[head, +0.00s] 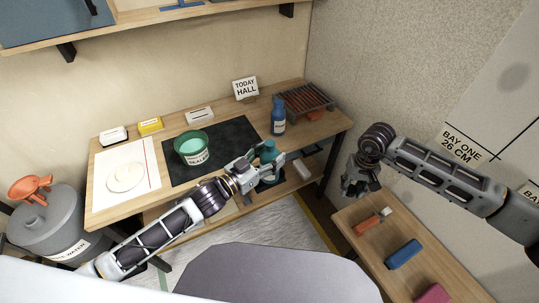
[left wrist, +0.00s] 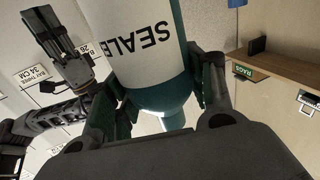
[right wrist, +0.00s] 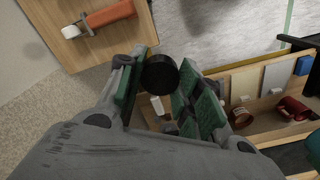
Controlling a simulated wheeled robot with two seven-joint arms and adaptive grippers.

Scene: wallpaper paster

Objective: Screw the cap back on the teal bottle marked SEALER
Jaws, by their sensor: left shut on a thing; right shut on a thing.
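The teal bottle marked SEALER (left wrist: 140,40) is held between the fingers of my left gripper (left wrist: 160,100). Its white label reads upside down in the left wrist view, and its teal end narrows towards the palm. In the head view the bottle (head: 268,152) is at my left gripper (head: 257,163), by the table's front edge; its mouth is not clear. My right gripper (right wrist: 160,90) is shut on a round black cap (right wrist: 160,73) at its fingertips. In the head view my right gripper (head: 352,188) is right of the bottle, well apart from it.
A teal tub (head: 193,148) with a label stands on a black mat (head: 232,136). A blue bottle (head: 278,115) and a wire rack (head: 306,99) stand at the table's right.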

